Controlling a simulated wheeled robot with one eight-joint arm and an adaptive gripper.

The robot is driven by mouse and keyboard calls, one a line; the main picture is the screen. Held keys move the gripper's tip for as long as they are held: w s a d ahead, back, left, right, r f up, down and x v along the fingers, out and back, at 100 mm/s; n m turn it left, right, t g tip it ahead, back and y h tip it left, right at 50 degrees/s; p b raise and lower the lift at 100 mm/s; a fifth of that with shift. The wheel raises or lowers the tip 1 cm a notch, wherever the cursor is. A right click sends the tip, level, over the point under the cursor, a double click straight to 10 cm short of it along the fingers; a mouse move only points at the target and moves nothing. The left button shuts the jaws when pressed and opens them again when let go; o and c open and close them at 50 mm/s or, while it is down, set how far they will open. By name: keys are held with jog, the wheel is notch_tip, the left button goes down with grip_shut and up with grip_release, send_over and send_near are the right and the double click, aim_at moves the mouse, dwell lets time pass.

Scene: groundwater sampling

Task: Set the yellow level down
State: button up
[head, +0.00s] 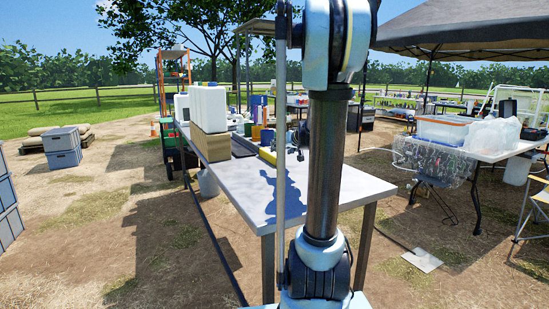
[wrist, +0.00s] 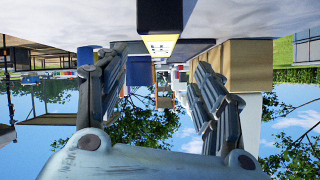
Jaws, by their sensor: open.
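The yellow level (head: 267,155) lies on the grey table (head: 330,195), near the middle of its length, in the head view. In the wrist view, which is upside down, the yellow end of the level (wrist: 160,46) shows between and beyond my fingertips, against the table surface. My gripper (wrist: 157,68) is open, with its two fingers spread wide and nothing between them. The level appears apart from both fingers. In the head view my arm covers part of the table and most of the gripper.
White containers (head: 208,108) and a cardboard box (head: 212,145) stand at the table's left side. Several bottles and cylinders stand behind the level. The table's near end is clear. Another table (head: 478,150) with a clear bin (head: 443,130) stands at right.

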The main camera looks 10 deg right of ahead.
aim_at(273, 153)
jog(key=m, duration=0.2)
jog(key=s+m, duration=0.1)
jog(key=m, duration=0.2)
jog(key=shift+d, duration=0.2)
jog(key=m, duration=0.3)
jog(key=shift+s+d+m, duration=0.1)
jog(key=shift+s+m, duration=0.2)
jog(key=m, duration=0.3)
jog(key=shift+s+d+r+m, duration=0.1)
jog(key=shift+s+m, duration=0.2)
jog(key=shift+m, duration=0.1)
jog(key=shift+w+a+f+m+t, duration=0.15)
jog(key=shift+w+a+f+m, duration=0.7)
jog(key=shift+w+m, duration=1.85)
jog(key=shift+w+a+f+m+t, duration=0.2)
jog(key=shift+w+a+f+m, duration=0.65)
jog(key=shift+m, duration=3.3)
jog(key=shift+w+a+f+m+t, duration=0.25)
jog(key=shift+w+f+m, duration=1.15)
jog(key=shift+w+m, duration=1.5)
jog(key=shift+s+m, duration=0.55)
jog(key=shift+s, duration=0.05)
jog(key=shift+c, duration=0.3)
jog(key=c, duration=1.3)
jog(key=shift+r, duration=0.1)
jog(key=shift+c, duration=0.2)
